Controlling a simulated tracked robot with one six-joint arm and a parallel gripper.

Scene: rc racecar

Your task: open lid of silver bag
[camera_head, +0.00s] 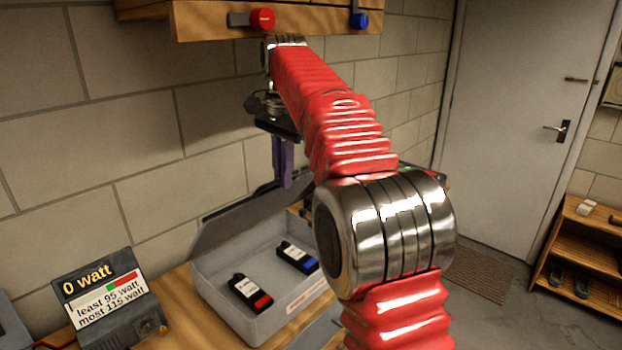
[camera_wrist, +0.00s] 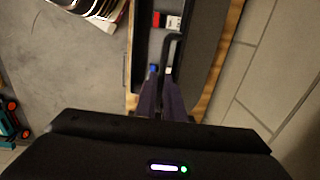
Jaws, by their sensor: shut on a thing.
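The silver bag is a grey hard case (camera_head: 215,290) on the wooden bench, with its lid (camera_head: 235,222) raised at the back. My gripper (camera_head: 285,183) is at the lid's upper edge, its dark purple fingers pointing down. In the wrist view my gripper (camera_wrist: 160,88) is shut on a dark bent handle (camera_wrist: 173,48) beside the dark lid (camera_wrist: 205,45); the exact contact is hard to see. Inside the case lie a black battery with a red end (camera_head: 250,291) and one with a blue end (camera_head: 297,257). My arm hides the case's right part.
A watt display (camera_head: 105,295) reading 0 watt stands left of the case. A wooden shelf (camera_head: 210,25) with a red and a blue knob hangs above my gripper. A door (camera_head: 510,130) and a low wooden rack (camera_head: 580,255) are at the right. Floor is open near the door.

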